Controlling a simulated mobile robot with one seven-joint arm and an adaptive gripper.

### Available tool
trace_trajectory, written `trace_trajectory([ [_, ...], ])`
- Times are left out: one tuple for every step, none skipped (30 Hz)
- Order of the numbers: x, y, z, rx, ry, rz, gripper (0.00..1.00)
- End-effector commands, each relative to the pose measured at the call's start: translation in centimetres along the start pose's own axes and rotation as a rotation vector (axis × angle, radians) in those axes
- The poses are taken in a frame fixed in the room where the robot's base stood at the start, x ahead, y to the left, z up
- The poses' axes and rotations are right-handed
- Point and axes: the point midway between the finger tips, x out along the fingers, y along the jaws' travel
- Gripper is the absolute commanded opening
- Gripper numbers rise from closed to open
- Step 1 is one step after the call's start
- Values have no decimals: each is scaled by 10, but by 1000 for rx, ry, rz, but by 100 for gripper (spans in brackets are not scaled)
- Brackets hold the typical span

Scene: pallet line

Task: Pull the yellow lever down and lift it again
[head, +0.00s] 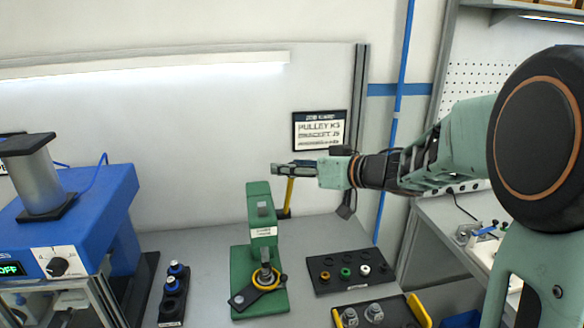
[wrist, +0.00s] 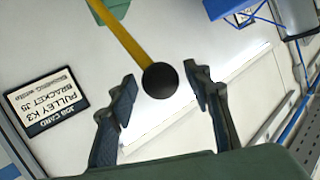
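The yellow lever (head: 289,190) rises from the right side of the green press (head: 258,222) in the head view, close to upright. Its upper end is hidden at my gripper (head: 290,170), which reaches in level from the right. In the wrist view the lever (wrist: 122,32) ends in a round black knob (wrist: 160,80). My gripper (wrist: 164,88) is open, with one finger on each side of the knob. Gaps show on both sides, so the fingers do not appear to grip it. A corner of the green press (wrist: 110,10) shows at the top.
A yellow ring part (head: 265,283) sits at the press base. A dark tray (head: 325,283) with small rings stands to the right, another holder (head: 172,300) to the left. A blue machine (head: 95,190) is at left. A job card (head: 320,130) hangs on the wall behind.

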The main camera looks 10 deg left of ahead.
Motion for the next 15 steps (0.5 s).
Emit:
trace_trajectory([
  [0, 0, 1, 0, -1, -1, 45],
  [0, 0, 1, 0, -1, -1, 45],
  [0, 0, 1, 1, -2, -1, 45],
  [-1, 0, 1, 1, -2, -1, 45],
  [-2, 0, 1, 0, -2, 0, 45],
  [-5, 0, 1, 0, -2, 0, 45],
  [-8, 0, 2, 0, -2, 1, 45],
  [-12, 0, 1, 0, -2, 1, 45],
  [-18, 0, 0, -1, -1, 2, 45],
  [-24, 0, 0, 0, 0, 2, 45],
  [-29, 1, 1, 0, -1, 3, 45],
  [-38, 1, 0, 0, 0, 3, 45],
  [-45, 1, 0, 0, 0, 5, 45],
  [-52, 1, 0, -1, 0, 4, 45],
  [-61, 1, 0, -1, 0, 3, 45],
])
